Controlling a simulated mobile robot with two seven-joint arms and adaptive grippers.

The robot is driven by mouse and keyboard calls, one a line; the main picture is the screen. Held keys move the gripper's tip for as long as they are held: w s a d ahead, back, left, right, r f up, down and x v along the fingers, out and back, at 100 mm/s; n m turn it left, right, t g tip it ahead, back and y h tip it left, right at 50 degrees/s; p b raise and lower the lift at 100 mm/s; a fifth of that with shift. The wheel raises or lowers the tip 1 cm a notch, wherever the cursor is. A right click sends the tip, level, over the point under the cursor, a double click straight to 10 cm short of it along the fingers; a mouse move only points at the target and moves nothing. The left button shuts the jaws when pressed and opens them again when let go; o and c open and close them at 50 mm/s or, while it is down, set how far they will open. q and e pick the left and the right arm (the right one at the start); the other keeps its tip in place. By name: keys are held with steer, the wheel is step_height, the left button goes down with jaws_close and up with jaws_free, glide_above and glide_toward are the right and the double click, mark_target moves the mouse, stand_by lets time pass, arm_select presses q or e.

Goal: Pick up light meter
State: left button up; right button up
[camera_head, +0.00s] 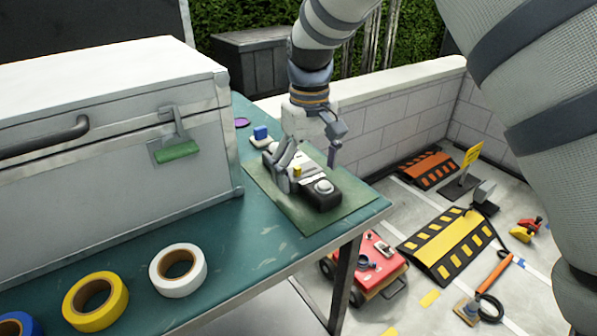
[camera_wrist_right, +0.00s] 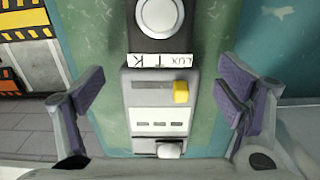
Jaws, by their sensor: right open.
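The light meter (camera_head: 323,193) is a dark and grey device with a white round dome, lying on a green mat (camera_head: 262,183) at the right end of the teal table. In the right wrist view the meter (camera_wrist_right: 158,95) shows its dome at the top, a label, a yellow button and a pale panel. My right gripper (camera_head: 309,168) is over the meter, pointing down, with its fingers apart. In the wrist view the purple-grey pads of my right gripper (camera_wrist_right: 160,104) stand on either side of the meter with gaps between. My left gripper is not in view.
A large grey case (camera_head: 95,160) fills the left of the table (camera_head: 235,240). Yellow (camera_head: 67,301) and white (camera_head: 202,272) tape rolls lie in front of it. A small blue-topped item (camera_head: 261,132) is behind the mat. A red cart (camera_head: 372,280) and ramps (camera_head: 448,245) stand on the floor.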

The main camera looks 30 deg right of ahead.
steer(key=shift+f, duration=0.5)
steer(key=c, duration=1.5)
